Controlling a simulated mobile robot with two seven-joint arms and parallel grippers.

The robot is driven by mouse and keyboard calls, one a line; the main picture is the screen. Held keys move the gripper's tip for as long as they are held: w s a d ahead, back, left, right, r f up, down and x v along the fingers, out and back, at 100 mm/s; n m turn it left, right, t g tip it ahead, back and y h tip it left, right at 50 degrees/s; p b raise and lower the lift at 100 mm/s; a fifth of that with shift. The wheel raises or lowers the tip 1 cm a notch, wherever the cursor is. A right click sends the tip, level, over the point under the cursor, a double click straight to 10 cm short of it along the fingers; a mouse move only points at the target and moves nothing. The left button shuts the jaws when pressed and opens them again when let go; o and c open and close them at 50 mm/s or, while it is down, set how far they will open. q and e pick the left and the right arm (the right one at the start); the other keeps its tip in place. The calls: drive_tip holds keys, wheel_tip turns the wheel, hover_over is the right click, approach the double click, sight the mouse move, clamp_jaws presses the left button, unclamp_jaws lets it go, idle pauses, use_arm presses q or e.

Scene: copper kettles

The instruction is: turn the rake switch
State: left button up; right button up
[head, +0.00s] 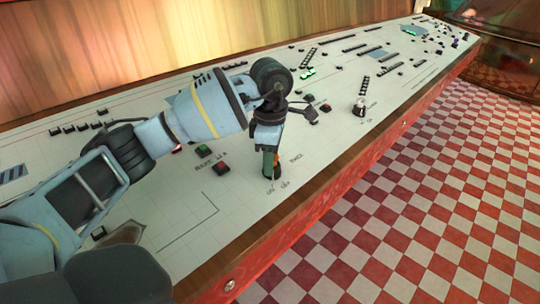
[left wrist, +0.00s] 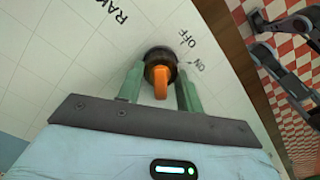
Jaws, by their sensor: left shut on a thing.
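The rake switch is a dark round knob with an orange handle (left wrist: 160,82), near the front edge of the sloping white panel. ON and OFF are printed beside it, and part of the RAKE label shows in the left wrist view. My left gripper (head: 271,172) reaches down to the switch from above in the head view. I cannot tell which label the handle points to. In the head view the gripper hides most of the switch.
Another knob (head: 359,107) stands farther right along the panel (head: 180,228). Several small black switches spread over it. A wooden edge and red-and-white checkered floor (head: 430,190) lie in front.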

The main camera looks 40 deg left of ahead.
use_arm(q)
drive_tip(key=shift+r+n+p, duration=0.15)
drive_tip(key=shift+n+p, duration=3.1)
drive_tip(key=shift+n, duration=0.35)
drive_tip(key=shift+n+p, duration=0.3)
drive_tip(key=shift+n, duration=0.1)
drive_tip(key=o, duration=1)
drive_tip(key=shift+r, duration=3.8)
